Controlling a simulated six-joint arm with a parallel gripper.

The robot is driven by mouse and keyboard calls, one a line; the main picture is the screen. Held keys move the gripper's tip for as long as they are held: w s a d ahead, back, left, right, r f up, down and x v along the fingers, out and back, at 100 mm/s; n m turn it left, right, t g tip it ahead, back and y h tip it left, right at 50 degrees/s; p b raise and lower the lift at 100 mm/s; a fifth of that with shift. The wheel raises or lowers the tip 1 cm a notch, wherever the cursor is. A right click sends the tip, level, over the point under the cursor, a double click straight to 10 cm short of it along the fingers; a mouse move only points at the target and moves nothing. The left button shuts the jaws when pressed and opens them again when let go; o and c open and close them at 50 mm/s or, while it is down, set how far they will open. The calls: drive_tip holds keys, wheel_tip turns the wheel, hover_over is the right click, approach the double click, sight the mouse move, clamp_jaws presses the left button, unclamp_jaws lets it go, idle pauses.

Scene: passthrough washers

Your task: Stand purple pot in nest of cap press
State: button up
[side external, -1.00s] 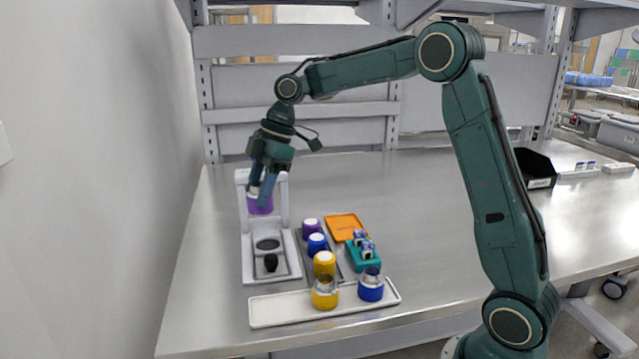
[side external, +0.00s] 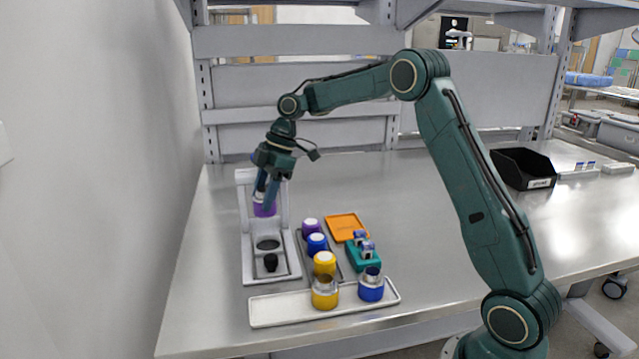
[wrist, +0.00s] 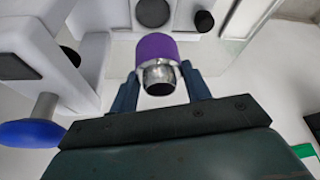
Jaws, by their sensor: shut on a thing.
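The purple pot (side external: 264,210) is in my gripper (side external: 265,192), which is shut on it. In the wrist view, the pot (wrist: 155,48) has a purple body and a metallic neck between my two fingers (wrist: 160,78). The white cap press (side external: 248,262) stands at the left of the bench, with a dark round spot (side external: 268,243) on its base and a black knob (side external: 270,262) in front of that. The pot is in front of the press's upright frame and appears above its base. I cannot tell its exact height or whether it is over the nest.
Several capped pots (side external: 325,262) stand in a row right of the press. A yellow pot (side external: 324,297) and a blue pot (side external: 371,288) stand on a white tray (side external: 275,310). An orange tray (side external: 345,226) and a teal block (side external: 362,258) lie beyond. A black bin (side external: 525,168) is far right.

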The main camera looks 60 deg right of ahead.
drive_tip(key=shift+f, duration=2.15)
drive_tip(key=shift+f, duration=2.35)
idle(0.7)
idle(0.5)
drive_tip(key=o, duration=1.6)
drive_tip(key=shift+r, duration=0.1)
drive_tip(key=shift+r, duration=3.9)
